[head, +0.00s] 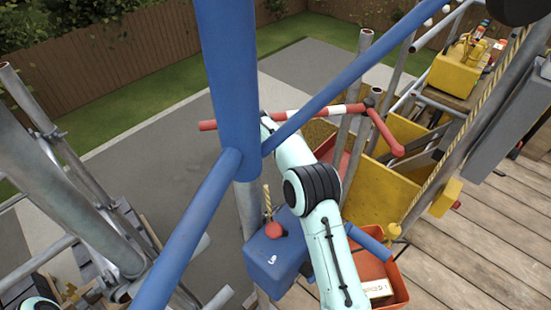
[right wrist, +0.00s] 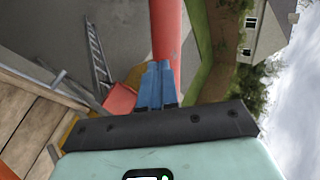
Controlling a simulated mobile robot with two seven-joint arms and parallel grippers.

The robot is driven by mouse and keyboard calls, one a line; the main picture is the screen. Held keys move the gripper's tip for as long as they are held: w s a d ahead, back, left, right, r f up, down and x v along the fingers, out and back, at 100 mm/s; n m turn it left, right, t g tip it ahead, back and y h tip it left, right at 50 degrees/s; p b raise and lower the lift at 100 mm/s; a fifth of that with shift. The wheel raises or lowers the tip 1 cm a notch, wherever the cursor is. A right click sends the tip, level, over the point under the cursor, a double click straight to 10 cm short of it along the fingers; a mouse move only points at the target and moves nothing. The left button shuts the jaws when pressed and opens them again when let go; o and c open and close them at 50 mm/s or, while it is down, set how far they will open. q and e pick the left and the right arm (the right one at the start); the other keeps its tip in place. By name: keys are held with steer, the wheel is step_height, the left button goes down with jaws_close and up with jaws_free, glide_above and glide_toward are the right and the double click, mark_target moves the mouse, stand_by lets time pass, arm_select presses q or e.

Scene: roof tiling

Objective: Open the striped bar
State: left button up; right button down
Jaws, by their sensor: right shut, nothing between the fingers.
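The red-and-white striped bar (head: 295,113) runs roughly level across the gap, from a red end beside the thick blue post (head: 228,80) to a dark joint on the right. A red arm (head: 385,133) slants down from that joint. My right gripper (head: 266,121) is at the bar's left part, partly hidden by the blue rail. In the right wrist view its blue fingers (right wrist: 155,85) are shut and empty, with a red length of the bar (right wrist: 167,35) just past their tips. I cannot tell whether they touch it. My left gripper is out of view.
A blue rail (head: 340,85) crosses in front of my right arm. A blue box (head: 278,250) hangs below, beside a red bin (head: 390,280). Yellow boxes (head: 375,195) and grey scaffold tubes crowd the right. Wooden decking (head: 480,250) lies at lower right.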

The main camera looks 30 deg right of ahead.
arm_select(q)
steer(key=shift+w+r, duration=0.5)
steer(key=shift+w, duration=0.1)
arm_select(e)
steer(key=shift+w+d+f, duration=0.1)
steer(key=shift+w+d, duration=0.05)
steer(key=shift+w, duration=0.5)
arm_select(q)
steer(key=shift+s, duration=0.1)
arm_select(e)
steer(key=shift+s, duration=0.15)
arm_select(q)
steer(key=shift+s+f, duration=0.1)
